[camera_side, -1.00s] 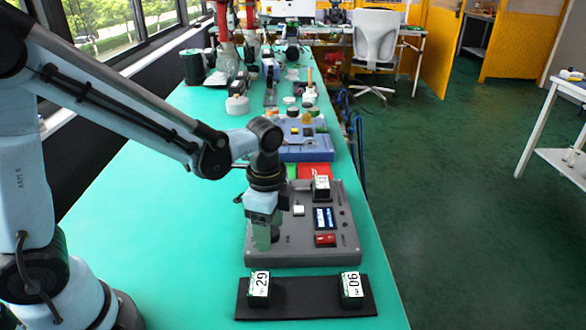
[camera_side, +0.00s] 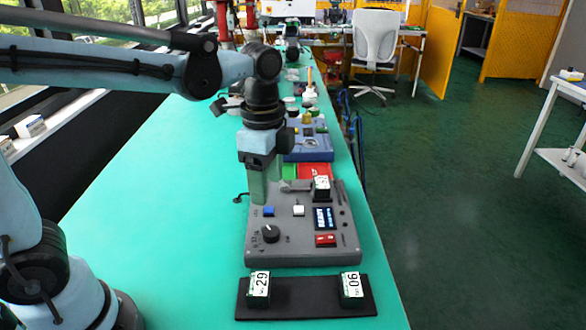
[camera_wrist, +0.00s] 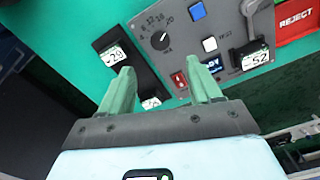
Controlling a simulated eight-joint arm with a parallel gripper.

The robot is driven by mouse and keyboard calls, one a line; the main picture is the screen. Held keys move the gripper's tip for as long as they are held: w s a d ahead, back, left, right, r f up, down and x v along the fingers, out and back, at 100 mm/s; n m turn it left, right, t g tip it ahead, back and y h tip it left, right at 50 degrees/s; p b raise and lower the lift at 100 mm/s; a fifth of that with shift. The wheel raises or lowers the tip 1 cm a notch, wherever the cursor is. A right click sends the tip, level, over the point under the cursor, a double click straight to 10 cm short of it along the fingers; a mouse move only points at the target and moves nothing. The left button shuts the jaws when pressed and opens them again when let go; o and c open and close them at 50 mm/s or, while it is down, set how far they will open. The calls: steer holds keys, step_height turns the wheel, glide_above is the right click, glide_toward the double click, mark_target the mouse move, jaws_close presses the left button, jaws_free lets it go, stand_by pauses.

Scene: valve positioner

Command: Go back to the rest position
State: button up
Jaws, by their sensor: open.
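My gripper (camera_side: 264,187) is open and empty, with its green fingers pointing down above the far left part of the grey control panel (camera_side: 262,252). The wrist view shows its two fingers (camera_wrist: 160,95) spread apart. The panel carries a black round knob (camera_side: 270,233), which stands clear of the fingers. It also has a blue button (camera_side: 268,211), a white button (camera_side: 299,210), a small lit display (camera_side: 324,218) and a red switch (camera_side: 326,240). A block with a white label (camera_side: 321,188) sits at the panel's far right; in the wrist view its label (camera_wrist: 256,59) reads 52.
A black tray (camera_side: 305,297) in front of the panel holds a block labelled 29 (camera_side: 258,288) and one labelled 06 (camera_side: 352,288). A red REJECT area (camera_wrist: 296,20) lies beyond the panel, near a blue device (camera_side: 307,152). The green table (camera_side: 150,210) is clear at left.

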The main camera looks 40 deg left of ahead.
steer(key=shift+r, duration=0.4)
steer(key=s+a+f+n+t, duration=0.2)
steer(key=s+a+n+t, duration=0.3)
steer(key=n, duration=0.8)
steer(key=shift+a+f+t, duration=0.35)
steer(key=shift+a+t, duration=0.05)
steer(key=shift+t, duration=0.7)
steer(key=shift+c, duration=0.3)
